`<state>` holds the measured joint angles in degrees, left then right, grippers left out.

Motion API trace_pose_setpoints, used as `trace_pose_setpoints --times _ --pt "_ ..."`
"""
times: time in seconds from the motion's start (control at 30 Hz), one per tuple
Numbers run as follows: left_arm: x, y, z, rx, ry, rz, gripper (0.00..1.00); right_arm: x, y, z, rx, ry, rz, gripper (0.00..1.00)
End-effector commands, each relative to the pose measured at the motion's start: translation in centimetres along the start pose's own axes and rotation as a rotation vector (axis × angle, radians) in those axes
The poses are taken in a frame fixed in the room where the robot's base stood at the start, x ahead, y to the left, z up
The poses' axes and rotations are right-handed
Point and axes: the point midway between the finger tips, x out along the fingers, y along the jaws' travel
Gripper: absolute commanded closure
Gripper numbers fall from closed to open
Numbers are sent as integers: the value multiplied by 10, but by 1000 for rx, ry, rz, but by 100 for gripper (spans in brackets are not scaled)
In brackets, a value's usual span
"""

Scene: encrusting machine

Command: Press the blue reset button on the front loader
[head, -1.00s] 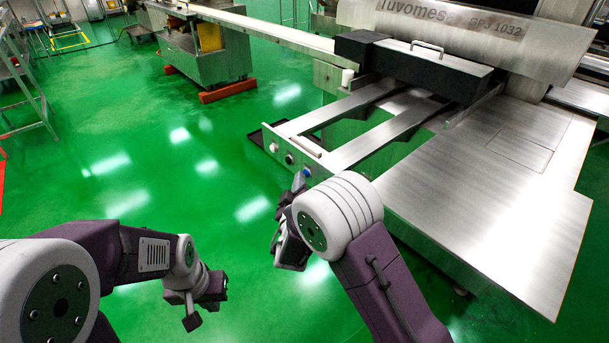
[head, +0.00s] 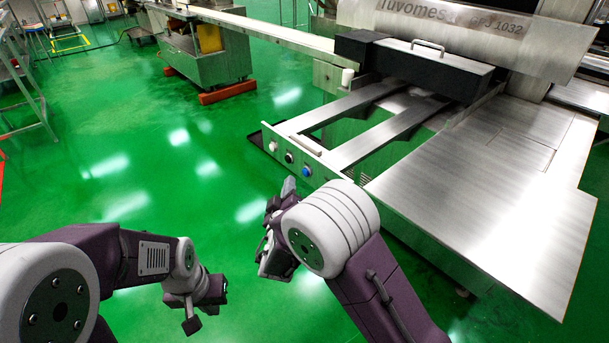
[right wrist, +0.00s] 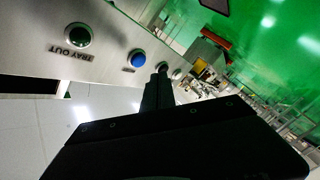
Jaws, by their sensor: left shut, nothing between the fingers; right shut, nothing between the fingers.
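My right gripper (head: 289,187) is shut and empty, just below and left of the blue button in the head view. In the right wrist view the blue button (right wrist: 137,60) is left of the shut fingertips (right wrist: 161,74), with a visible gap in the picture. Contact with the panel is not seen. My left gripper (head: 208,303) is shut and empty over the floor, far from the panel.
A dark button (head: 289,157) and another button (head: 272,146) sit further left on the panel. A broad steel table (head: 490,210) lies to the right. Green floor is open to the left.

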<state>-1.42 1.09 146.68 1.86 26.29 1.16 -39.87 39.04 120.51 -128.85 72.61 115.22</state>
Motion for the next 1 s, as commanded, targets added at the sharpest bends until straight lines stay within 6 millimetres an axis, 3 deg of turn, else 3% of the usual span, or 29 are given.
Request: trace_pose_setpoints --times 0.33,1.0 --pt "11 0 1 0 0 0 100 -21 -16 -14 0 0 0 100" --pt "10 0 1 0 0 0 100 -21 -15 -15 0 0 0 100"
